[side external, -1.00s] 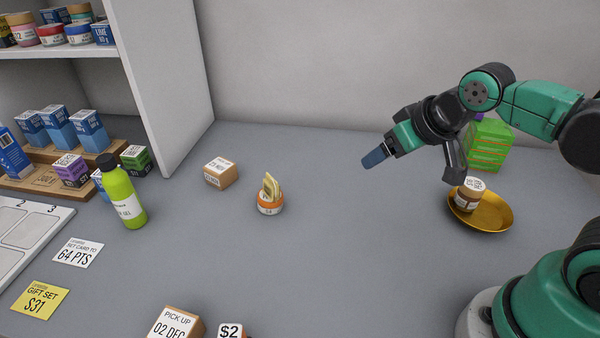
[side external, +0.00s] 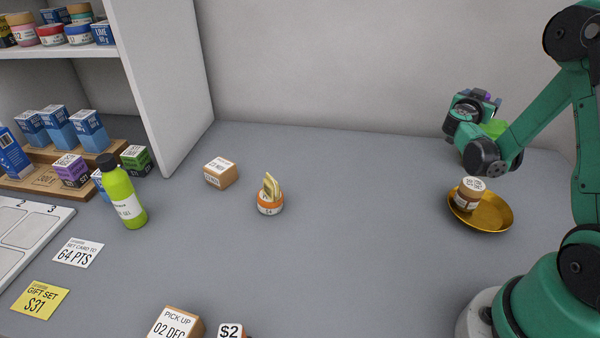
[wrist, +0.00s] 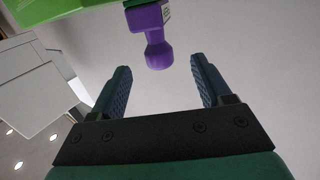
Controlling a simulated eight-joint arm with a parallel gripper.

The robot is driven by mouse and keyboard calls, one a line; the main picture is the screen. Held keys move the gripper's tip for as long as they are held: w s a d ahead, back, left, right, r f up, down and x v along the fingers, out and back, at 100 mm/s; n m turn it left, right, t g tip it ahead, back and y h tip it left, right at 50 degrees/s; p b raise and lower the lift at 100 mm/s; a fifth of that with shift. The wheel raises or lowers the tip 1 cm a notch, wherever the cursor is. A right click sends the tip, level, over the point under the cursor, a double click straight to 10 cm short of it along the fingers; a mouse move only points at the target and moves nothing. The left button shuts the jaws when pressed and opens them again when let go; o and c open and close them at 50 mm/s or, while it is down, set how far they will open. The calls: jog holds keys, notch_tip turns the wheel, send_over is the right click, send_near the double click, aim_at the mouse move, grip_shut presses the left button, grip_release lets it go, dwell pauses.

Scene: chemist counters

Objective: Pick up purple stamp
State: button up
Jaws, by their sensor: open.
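The purple stamp (wrist: 150,35) shows at the top centre of the wrist view, with its rounded knob end pointing down in the picture. A small pale label is on its block. My gripper (wrist: 160,65) is open and empty. Its two dark blue fingers lie to the left and right of the knob in the picture, and I see no contact. In the side external view my wrist hides the gripper's jaws and most of the stamp's surroundings.
A gold dish (side external: 492,214) with a brown jar (side external: 468,196) sits in front. The counter's middle holds an orange-and-white jar (side external: 269,204).

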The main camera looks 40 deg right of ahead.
jog(key=shift+x, duration=2.7)
grip_shut()
